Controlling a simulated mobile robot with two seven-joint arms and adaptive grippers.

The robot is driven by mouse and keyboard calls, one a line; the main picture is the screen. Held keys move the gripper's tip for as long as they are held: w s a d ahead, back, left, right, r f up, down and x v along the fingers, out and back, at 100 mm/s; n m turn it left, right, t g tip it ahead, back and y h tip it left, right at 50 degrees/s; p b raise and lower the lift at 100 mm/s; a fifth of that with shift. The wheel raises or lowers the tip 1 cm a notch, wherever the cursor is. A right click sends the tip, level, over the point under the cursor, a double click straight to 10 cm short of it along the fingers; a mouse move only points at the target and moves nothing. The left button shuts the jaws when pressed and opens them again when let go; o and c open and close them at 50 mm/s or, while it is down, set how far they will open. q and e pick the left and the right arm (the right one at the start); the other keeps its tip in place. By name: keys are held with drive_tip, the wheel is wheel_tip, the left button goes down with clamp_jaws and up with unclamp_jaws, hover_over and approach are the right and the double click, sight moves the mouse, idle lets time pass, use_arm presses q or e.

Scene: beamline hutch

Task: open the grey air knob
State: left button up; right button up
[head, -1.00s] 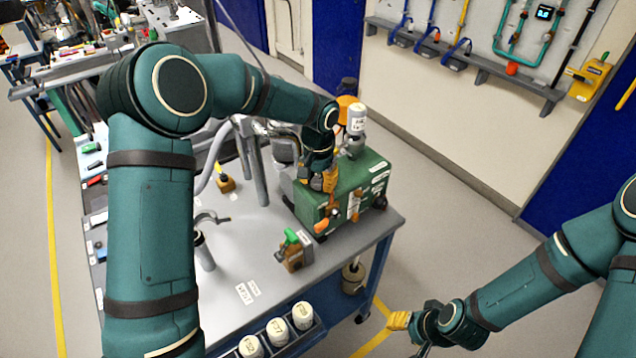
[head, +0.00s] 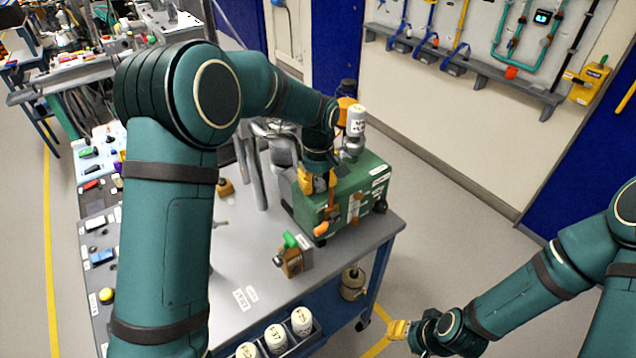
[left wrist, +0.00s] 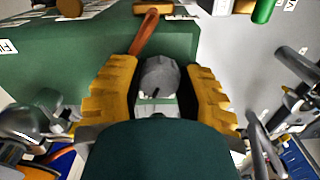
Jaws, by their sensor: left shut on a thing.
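The grey air knob (left wrist: 160,76) is a faceted grey knob between the two yellow fingers of my left gripper (left wrist: 160,92) in the left wrist view. The fingers flank it on both sides and are shut on it. In the head view my left gripper (head: 318,184) is at the left end of the green machine (head: 366,190), and it hides the knob there. Any mark showing how far the knob is turned cannot be made out. My right gripper (head: 399,329) is low at the right, away from the table, and its finger gap is not clear.
An orange-tipped lever (head: 321,229) is on the machine's front, close to my left gripper. A brown block with a green handle (head: 290,256) stands on the table (head: 222,268) before it. White-capped bottles (head: 301,321) sit in a front rack.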

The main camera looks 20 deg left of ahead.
sight(319, 182)
use_arm(q)
drive_tip(key=n+p, duration=0.1)
drive_tip(key=n, duration=0.3)
drive_tip(key=shift+n, duration=0.3)
drive_tip(key=n+p, duration=0.2)
drive_tip(key=n, duration=0.3)
drive_tip(key=shift+d+f+n, duration=0.1)
drive_tip(key=shift+n, duration=0.2)
drive_tip(key=o, duration=1.2)
drive_tip(key=shift+w+r, duration=0.1)
drive_tip(key=shift+r, duration=0.25)
wheel_tip(319, 182, up, 11)
drive_tip(key=shift+r, duration=0.2)
